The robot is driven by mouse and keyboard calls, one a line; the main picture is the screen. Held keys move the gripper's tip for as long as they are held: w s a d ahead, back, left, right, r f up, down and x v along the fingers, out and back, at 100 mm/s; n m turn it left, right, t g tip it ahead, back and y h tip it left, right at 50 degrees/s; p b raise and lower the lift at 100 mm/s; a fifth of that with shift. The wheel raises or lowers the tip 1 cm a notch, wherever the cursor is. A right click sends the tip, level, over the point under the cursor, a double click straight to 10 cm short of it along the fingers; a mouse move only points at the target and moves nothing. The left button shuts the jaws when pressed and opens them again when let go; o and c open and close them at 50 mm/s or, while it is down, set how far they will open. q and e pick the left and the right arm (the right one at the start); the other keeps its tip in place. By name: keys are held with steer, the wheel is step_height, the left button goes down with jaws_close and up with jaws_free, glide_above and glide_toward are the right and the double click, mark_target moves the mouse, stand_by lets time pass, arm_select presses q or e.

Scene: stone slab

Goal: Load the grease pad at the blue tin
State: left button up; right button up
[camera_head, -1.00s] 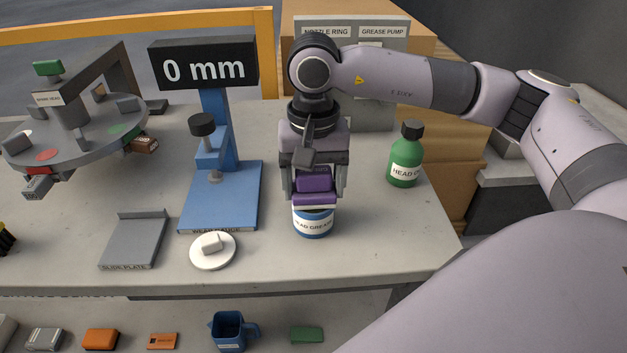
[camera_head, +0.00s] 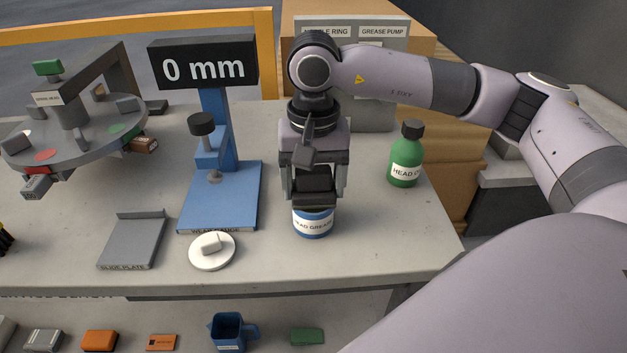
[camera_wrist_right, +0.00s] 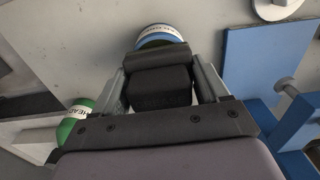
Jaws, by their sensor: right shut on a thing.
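The blue tin (camera_head: 313,222) has a white label reading HEAD GREASE and stands upright on the stone slab near its front edge. My right gripper (camera_head: 315,190) is above the tin, pointing down, and shut on the grease pad (camera_head: 314,201). The pad is a block with a wider lower bar, and it looks black all over. In the right wrist view the pad (camera_wrist_right: 160,88) sits between the fingers, with the tin (camera_wrist_right: 160,38) just beyond it. The pad hides the tin's top, so I cannot tell whether they touch. My left gripper is not in view.
A green bottle (camera_head: 405,165) stands to the right of the tin. A white disc with a knob (camera_head: 212,252), a grey plate (camera_head: 132,243) and a blue gauge stand (camera_head: 240,200) reading 0 mm are to the left. A round turret (camera_head: 75,140) is at the far left.

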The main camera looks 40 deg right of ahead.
stand_by(0.3)
steer(key=shift+r+p, duration=2.1)
steer(key=shift+r, duration=1.4)
steer(key=shift+s, duration=0.1)
